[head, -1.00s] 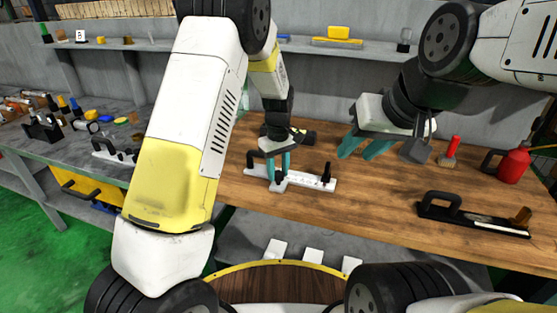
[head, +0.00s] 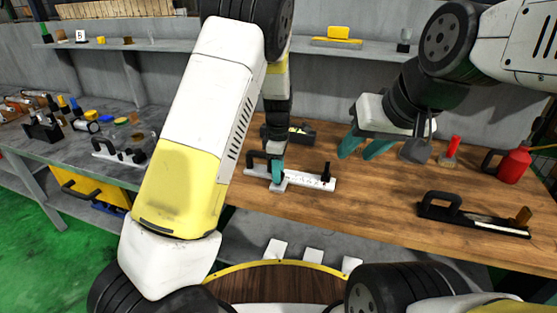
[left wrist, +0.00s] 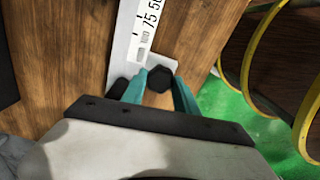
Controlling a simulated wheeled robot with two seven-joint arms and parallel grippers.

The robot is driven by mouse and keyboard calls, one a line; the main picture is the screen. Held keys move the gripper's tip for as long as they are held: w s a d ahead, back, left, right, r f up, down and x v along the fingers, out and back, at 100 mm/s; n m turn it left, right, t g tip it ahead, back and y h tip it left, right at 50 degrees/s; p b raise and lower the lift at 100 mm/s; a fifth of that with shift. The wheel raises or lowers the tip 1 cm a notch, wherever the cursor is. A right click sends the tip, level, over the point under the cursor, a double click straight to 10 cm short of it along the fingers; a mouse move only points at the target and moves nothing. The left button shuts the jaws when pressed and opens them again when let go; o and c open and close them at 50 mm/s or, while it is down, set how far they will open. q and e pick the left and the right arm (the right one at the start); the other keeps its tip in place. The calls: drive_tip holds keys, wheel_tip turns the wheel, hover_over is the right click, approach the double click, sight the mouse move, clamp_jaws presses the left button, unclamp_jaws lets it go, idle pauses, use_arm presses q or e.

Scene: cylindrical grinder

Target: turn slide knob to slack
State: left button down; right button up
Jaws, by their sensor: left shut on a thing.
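A white scale bar with printed numbers (head: 312,180) lies on the wooden bench, with a black handle at its left end and a dark upright post (head: 326,172) near its right end. In the left wrist view the bar (left wrist: 146,30) shows the digits 75 and 50, and a dark faceted knob (left wrist: 158,79) sits on a grey slide piece (left wrist: 163,63). My left gripper (head: 277,175) is at the bar's front edge; in the left wrist view its teal fingers (left wrist: 159,88) are shut on the knob, one on each side. My right gripper (head: 368,148) is open and empty above the bench.
A black tool with a handle (head: 475,215) lies at the right of the bench. A red bottle (head: 514,165) and a red-handled brush (head: 452,148) stand behind it. A black box (head: 300,135) lies behind the bar. Bare wood lies between bar and black tool.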

use_arm(q)
drive_tip(key=shift+n, duration=0.4)
drive_tip(key=c, duration=0.9)
unclamp_jaws()
drive_tip(key=shift+c, duration=0.2)
drive_tip(key=shift+r, duration=0.1)
wheel_tip(320, 180, up, 6)
drive_tip(key=shift+r, duration=0.8)
